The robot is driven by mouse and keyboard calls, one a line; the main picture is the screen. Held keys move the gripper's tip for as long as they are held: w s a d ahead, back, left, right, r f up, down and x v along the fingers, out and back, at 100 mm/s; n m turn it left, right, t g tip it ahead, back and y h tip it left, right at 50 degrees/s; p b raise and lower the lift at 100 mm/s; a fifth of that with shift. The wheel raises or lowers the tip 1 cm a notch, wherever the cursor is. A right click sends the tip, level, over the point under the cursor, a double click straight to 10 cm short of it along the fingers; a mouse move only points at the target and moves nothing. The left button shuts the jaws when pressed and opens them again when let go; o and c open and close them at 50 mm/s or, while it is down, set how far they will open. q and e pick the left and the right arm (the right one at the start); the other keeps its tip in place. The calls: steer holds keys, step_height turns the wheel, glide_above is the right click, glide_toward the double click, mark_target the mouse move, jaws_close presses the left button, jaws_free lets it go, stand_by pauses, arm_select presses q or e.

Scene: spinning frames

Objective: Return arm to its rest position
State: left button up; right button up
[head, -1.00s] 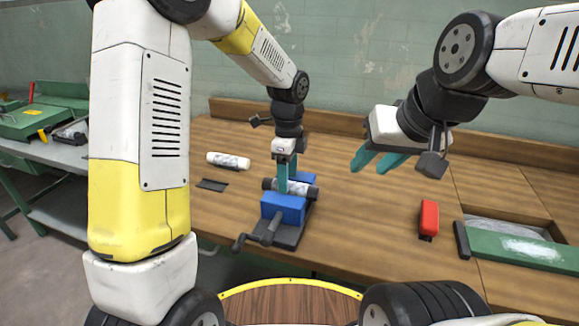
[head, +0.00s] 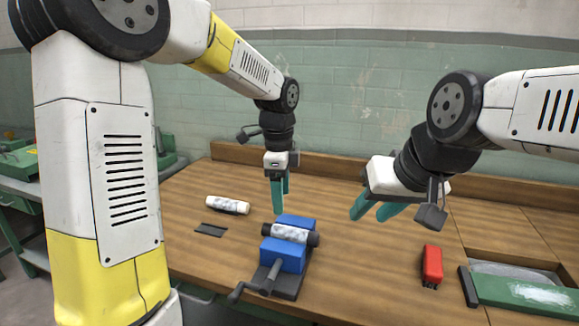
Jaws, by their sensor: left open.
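My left gripper (head: 279,208) hangs fingers-down with teal fingers, open and empty, above and behind the blue-jawed vise (head: 283,256). A grey-white cylinder with dark ends (head: 289,233) lies between the vise's blue jaws. The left fingertips are apart from the cylinder. My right gripper (head: 374,213) is at the right, above the table, its two teal fingers apart and pointing down to the left. Nothing shows between them.
A second whitish cylinder (head: 228,205) lies on the wooden table (head: 350,265) left of the vise, near a flat dark piece (head: 210,230). A red block (head: 432,266) and a green-edged tray (head: 520,293) are at the right. The table between vise and red block is clear.

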arm_select(q)
steer(key=s+a+r+n+t, duration=0.1)
steer(key=s+a+r+n, duration=0.1)
steer(key=s+a+n, duration=0.2)
steer(key=s+a+r+n+t+h, duration=0.1)
steer(key=s+a+r+n+t, duration=0.1)
steer(key=s+n, duration=0.6)
steer(key=s+a+r+n+t+h, duration=0.1)
steer(key=s+a+r+n+t, duration=0.1)
steer(key=s+a+n, duration=0.4)
steer(key=shift+s+r+n, duration=0.2)
steer(key=shift+r+n, duration=0.4)
steer(key=shift+r, duration=0.25)
